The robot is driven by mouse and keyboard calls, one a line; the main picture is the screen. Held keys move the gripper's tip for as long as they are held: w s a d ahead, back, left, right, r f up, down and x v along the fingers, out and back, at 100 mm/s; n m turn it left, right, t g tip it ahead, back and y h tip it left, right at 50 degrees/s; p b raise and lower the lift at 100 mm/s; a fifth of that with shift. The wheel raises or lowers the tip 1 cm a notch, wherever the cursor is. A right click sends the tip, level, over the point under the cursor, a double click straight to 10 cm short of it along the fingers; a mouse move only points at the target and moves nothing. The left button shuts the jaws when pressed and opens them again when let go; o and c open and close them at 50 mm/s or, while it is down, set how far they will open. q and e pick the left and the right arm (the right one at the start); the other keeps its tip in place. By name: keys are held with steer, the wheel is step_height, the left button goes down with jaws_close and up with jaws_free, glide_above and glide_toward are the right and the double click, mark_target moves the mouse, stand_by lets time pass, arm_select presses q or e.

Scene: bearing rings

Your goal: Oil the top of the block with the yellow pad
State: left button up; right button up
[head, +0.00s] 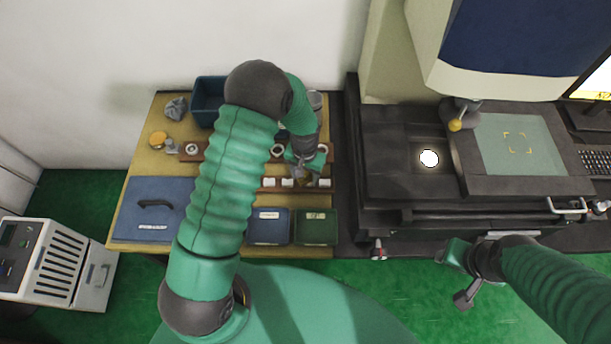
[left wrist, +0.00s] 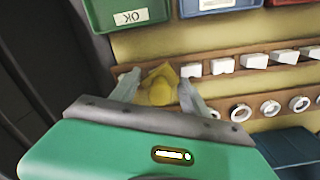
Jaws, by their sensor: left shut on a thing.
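My left gripper (left wrist: 158,92) is shut on a yellow pad (left wrist: 162,90), which shows between its two fingers in the left wrist view. In the head view the same gripper (head: 302,172) hangs over the right part of the yellow bench, and the pad is mostly hidden there. White blocks stand in a row on a wooden strip; the nearest block (left wrist: 191,69) is just beside the pad. I cannot tell whether pad and block touch. My right gripper (head: 461,274) is in front of the dark machine, away from the bench; its jaw state is unclear.
A second wooden strip holds several pale rings (left wrist: 241,113). A green bin marked OK (head: 317,227) and a blue bin (head: 268,227) stand at the bench's front. The dark machine (head: 385,185) stands close on the right.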

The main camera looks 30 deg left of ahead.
mark_target(307, 173)
arm_select(q)
steer(key=r, duration=0.1)
steer(key=r+p, duration=0.1)
steer(key=r, duration=0.1)
steer(key=shift+s+d+r+p, duration=0.1)
steer(key=shift+d+p, duration=0.2)
steer(key=shift+p, duration=0.05)
steer(key=shift+d+r, duration=0.25)
steer(key=shift+r, duration=0.1)
steer(key=shift+a+f, duration=0.1)
steer(key=shift+a, duration=0.3)
arm_select(e)
steer(key=shift+v, duration=1.4)
